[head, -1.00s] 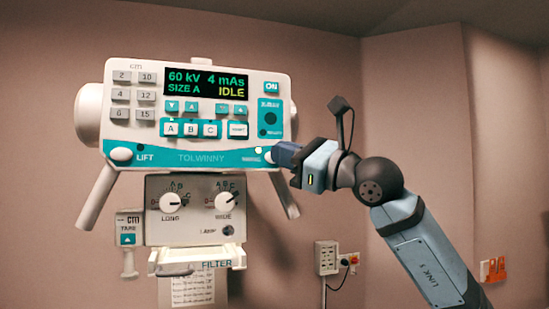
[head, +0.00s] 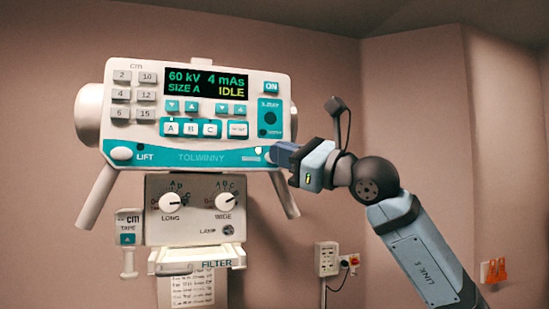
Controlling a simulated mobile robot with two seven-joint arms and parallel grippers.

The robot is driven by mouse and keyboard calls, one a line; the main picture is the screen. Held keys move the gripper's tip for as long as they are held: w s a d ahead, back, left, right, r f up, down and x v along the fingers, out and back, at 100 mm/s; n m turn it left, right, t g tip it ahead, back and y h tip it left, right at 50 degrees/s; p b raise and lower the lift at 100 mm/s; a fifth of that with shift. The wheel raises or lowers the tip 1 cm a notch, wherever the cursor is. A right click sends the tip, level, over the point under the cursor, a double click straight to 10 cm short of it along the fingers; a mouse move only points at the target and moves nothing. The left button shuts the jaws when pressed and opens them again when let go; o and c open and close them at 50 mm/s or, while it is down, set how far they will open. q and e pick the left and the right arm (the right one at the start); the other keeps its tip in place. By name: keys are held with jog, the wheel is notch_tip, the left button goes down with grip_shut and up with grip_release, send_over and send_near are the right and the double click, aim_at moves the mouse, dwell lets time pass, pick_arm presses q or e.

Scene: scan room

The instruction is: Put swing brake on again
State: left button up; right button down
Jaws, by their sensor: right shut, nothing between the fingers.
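The white and teal control head (head: 190,158) hangs on the left half of the head view. Its teal strip carries an oval LIFT button (head: 121,153) at the left end. At the right end of the strip are a small white light (head: 258,151) and a label too blurred to read. My right gripper (head: 275,153) is shut and empty, its tip at this right end. It hides whatever control is there, and I cannot tell whether it touches. My left gripper is not in view.
The display (head: 206,83) reads 60 kV, 4 mAs, SIZE A, IDLE. Below the head are a collimator box with LONG (head: 170,202) and WIDE (head: 225,202) knobs and a FILTER rail (head: 197,265). A wall socket (head: 327,258) is at the right. The space around my arm is clear.

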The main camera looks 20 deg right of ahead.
jog(key=shift+w, duration=0.4)
dwell(0.3)
jog(key=shift+s, duration=0.1)
jog(key=shift+s+b, duration=0.65)
jog(key=shift+s, duration=0.1)
jog(key=shift+s, duration=0.1)
jog(key=shift+s+d+b, duration=0.1)
jog(key=shift+s+b, duration=1.2)
jog(key=shift+s, duration=1.1)
